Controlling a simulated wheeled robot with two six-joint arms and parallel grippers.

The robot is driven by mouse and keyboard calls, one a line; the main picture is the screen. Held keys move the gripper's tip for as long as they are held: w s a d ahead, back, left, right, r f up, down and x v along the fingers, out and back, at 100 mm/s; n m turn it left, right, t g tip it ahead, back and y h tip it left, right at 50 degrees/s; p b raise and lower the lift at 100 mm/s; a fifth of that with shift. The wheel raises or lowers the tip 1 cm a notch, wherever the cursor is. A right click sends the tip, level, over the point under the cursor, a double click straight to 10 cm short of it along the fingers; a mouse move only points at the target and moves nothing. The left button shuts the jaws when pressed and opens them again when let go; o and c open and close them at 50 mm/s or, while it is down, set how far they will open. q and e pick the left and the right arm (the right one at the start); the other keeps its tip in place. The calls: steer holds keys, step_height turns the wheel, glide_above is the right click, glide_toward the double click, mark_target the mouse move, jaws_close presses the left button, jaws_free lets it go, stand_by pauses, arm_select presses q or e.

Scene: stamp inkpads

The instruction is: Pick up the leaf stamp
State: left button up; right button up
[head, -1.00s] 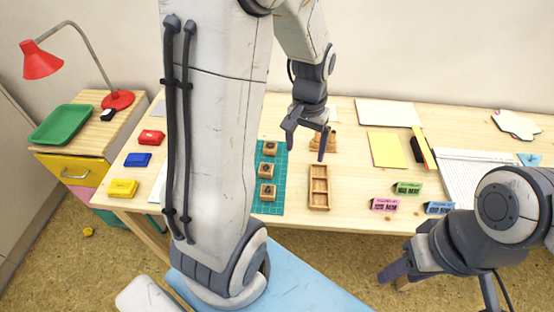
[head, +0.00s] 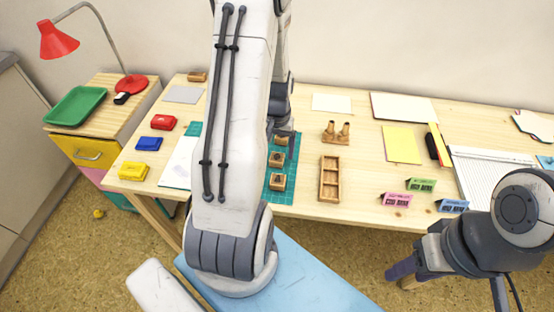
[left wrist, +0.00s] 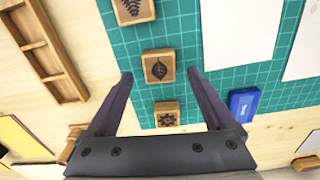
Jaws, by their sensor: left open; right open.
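The leaf stamp, a square wooden block with a dark leaf print, lies on the green cutting mat (left wrist: 188,48), in the middle of the left wrist view (left wrist: 158,66). In the head view it is the middle block of the row (head: 277,159). A fern stamp (left wrist: 133,10) and a flower-like stamp (left wrist: 166,113) lie on either side of it. My left gripper (left wrist: 160,76) is open, its fingers on both sides of the leaf stamp in the picture, apparently above it and not touching. My right gripper (head: 408,271) is open and empty, in front of the table.
An empty wooden tray (head: 330,198) lies right of the mat. A wooden holder with two pegs (head: 336,139) stands behind it. White paper (left wrist: 240,35) and a blue box (left wrist: 243,104) show in the wrist view. Red, blue and yellow inkpads (head: 123,171) line the table's left side.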

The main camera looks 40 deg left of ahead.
arm_select(q)
step_height(320, 180, down, 2)
steer(key=shift+f, duration=0.2)
jaws_close()
steer(key=shift+r, duration=0.1)
steer(key=shift+r, duration=0.4)
steer(key=r, duration=0.2)
steer(key=d+r, duration=0.1)
steer(key=r, duration=0.1)
steer(key=s+d+r, duration=0.2)
steer(key=d+r, duration=0.4)
steer(key=d, duration=0.4)
steer(key=shift+s+d, duration=0.25)
steer(key=shift+s, duration=0.1)
